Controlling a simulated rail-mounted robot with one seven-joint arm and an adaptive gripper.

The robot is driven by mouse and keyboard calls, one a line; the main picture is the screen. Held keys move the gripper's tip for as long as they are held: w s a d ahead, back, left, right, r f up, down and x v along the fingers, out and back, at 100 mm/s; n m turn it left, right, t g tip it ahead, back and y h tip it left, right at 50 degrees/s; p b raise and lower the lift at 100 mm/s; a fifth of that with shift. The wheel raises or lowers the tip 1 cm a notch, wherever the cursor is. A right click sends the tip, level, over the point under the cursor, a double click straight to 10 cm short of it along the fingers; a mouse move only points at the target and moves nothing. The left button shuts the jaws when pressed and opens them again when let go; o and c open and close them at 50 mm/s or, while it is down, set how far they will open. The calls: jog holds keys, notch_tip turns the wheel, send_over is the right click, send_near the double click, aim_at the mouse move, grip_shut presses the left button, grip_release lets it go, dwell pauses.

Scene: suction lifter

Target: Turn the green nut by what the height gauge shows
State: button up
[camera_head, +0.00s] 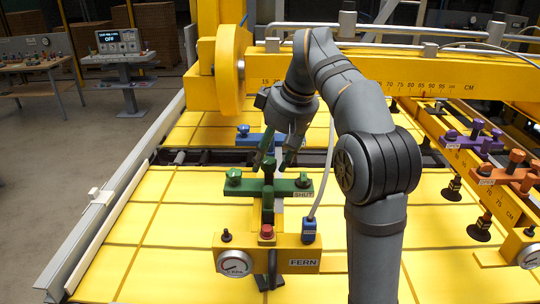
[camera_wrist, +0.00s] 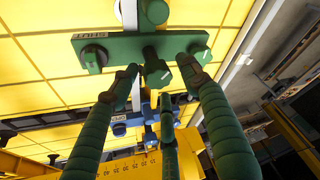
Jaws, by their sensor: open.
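A green crossbar (camera_head: 247,189) marked SHUT sits above the yellow block labelled FERN, with green knobs (camera_head: 233,177) and a green central post. In the wrist view the same green bar (camera_wrist: 125,48) carries a green central nut-like piece (camera_wrist: 155,70), with a knob at each end. I cannot tell which piece is the green nut. My gripper (camera_head: 274,160) hangs just above and behind the bar. I cannot make out a height gauge for certain.
A yellow beam with a centimetre scale (camera_head: 410,84) crosses behind. A blue bar (camera_head: 258,140) lies beyond the green one; purple (camera_head: 472,140) and orange (camera_head: 505,177) ones stand right. The FERN block has a dial (camera_head: 234,262) and red button (camera_head: 267,231). Yellow panels at left are clear.

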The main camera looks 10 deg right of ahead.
jog(key=v, duration=0.7)
jog(key=shift+r, duration=0.25)
jog(key=shift+f, duration=0.1)
jog(key=x, duration=0.7)
jog(key=shift+f, duration=0.2)
jog(key=shift+d+n+p, duration=0.15)
jog(key=shift+n+p, duration=0.15)
jog(key=shift+n, duration=0.4)
